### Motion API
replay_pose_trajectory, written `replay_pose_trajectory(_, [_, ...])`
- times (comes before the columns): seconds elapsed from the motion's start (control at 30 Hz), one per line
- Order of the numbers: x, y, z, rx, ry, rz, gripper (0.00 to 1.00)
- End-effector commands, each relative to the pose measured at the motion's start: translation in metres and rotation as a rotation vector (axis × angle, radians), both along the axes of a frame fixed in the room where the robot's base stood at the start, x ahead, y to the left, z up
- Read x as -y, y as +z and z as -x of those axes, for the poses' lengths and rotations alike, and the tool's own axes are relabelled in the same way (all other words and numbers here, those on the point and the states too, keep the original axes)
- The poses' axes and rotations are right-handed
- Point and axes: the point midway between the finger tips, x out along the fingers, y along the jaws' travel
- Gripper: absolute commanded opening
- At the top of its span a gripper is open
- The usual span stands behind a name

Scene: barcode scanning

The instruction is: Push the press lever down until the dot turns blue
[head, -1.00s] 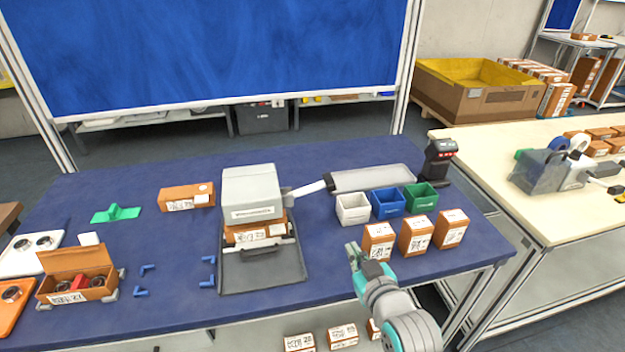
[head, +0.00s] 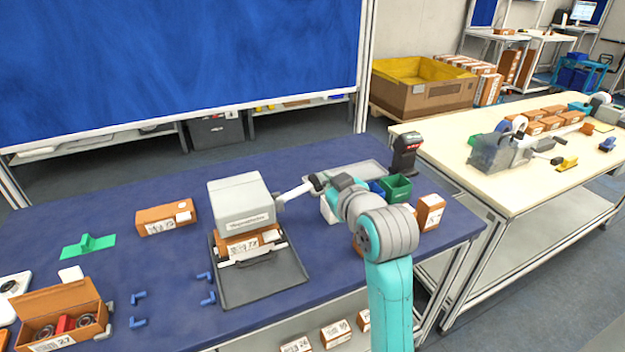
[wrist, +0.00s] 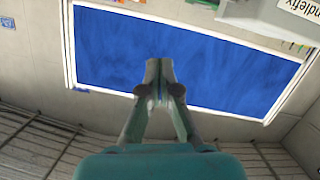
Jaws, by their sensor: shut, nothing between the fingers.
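The press (head: 240,205) is a light grey box on a dark base plate at the middle of the blue table. Its pale press lever (head: 296,191) sticks out to the right and slants slightly up to a dark grip. My gripper (head: 324,180) is at the lever's outer end, its fingers mostly hidden by my wrist; I cannot tell whether it touches the grip. In the wrist view my gripper (wrist: 158,82) is shut with nothing between the fingertips. The press's grey body (wrist: 262,14) shows at the upper right there. I cannot make out the dot.
A brown box (head: 250,243) lies in the press. A grey tray (head: 365,171), a green bin (head: 396,188) and a black scanner stand (head: 405,152) are behind and right of my arm. An open brown box (head: 62,310) is at the front left.

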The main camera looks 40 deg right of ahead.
Motion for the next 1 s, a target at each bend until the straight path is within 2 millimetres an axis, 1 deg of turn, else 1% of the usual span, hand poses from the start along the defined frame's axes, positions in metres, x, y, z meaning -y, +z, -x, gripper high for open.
replay_pose_trajectory(0.23, [0.0, -0.001, -0.001, 0.0, 0.0, 0.0, 0.0])
replay_pose_trajectory(0.37, [0.003, -0.003, -0.008, -0.002, 0.0, -0.001, 0.0])
replay_pose_trajectory(0.47, [0.007, -0.006, -0.02, -0.002, 0.0, -0.001, 0.0])
replay_pose_trajectory(0.9, [0.034, -0.025, -0.094, -0.002, -0.001, -0.001, 0.0])
replay_pose_trajectory(1.0, [0.037, -0.042, -0.09, -0.005, 0.0, -0.002, 0.0])
